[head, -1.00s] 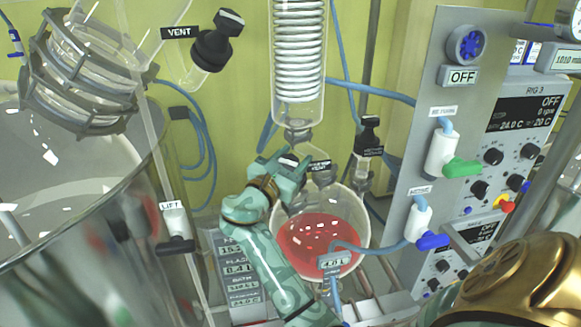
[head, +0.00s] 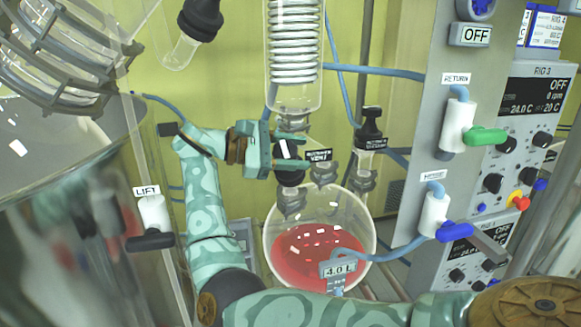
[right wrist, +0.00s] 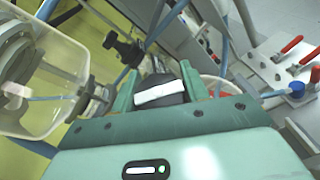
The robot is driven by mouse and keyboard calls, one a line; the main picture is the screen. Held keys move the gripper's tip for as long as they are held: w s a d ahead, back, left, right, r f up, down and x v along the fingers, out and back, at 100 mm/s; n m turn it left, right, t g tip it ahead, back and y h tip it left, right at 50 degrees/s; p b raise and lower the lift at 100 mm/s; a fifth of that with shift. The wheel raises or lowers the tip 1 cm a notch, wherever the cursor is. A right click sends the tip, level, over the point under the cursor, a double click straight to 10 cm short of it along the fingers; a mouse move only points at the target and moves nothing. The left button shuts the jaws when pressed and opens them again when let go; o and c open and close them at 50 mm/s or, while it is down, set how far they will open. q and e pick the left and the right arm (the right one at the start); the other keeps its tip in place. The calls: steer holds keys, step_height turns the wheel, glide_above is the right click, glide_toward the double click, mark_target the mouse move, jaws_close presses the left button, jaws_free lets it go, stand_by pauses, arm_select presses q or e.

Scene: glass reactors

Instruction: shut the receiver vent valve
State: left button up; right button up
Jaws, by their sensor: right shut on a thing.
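The receiver flask (head: 318,240) below holds red liquid. The valve's lower body is partly hidden. My left gripper is not in view.
The coil column (head: 295,50) hangs directly above. A control panel with green (head: 485,137) and blue (head: 455,232) handles stands at right. A large glass vessel and the lift valve (head: 152,225) are at left.

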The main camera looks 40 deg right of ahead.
steer(key=shift+f+m+g+y+b, duration=0.4)
steer(key=shift+m+g+y+b, duration=0.3)
steer(key=shift+m+y+b, duration=0.35)
steer(key=shift+a+m+y+b, duration=0.1)
steer(key=shift+m+y+b, duration=0.25)
steer(key=shift+b, duration=0.05)
steer(key=shift+s+r+m+g+y, duration=0.1)
steer(key=shift+r+m+g+y, duration=0.05)
steer(key=shift+m+g+y, duration=0.2)
steer(key=shift+s+a+r+m+y+p, duration=0.1)
steer(key=shift+r+m+y+p, duration=0.05)
steer(key=shift+m+y+p, duration=0.4)
steer(key=shift+s+a+r+m+y+p, duration=0.1)
steer(key=shift+m+y+p, duration=0.15)
steer(key=shift+y, duration=0.35)
steer(key=shift+f+m+g+y+p, duration=0.25)
steer(key=shift+m+y+p, duration=0.2)
steer(key=shift+p, duration=0.25)
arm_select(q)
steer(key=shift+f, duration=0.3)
arm_select(e)
steer(key=shift+f, duration=0.1)
steer(key=shift+f+y, duration=0.1)
steer(key=shift+y, duration=0.15)
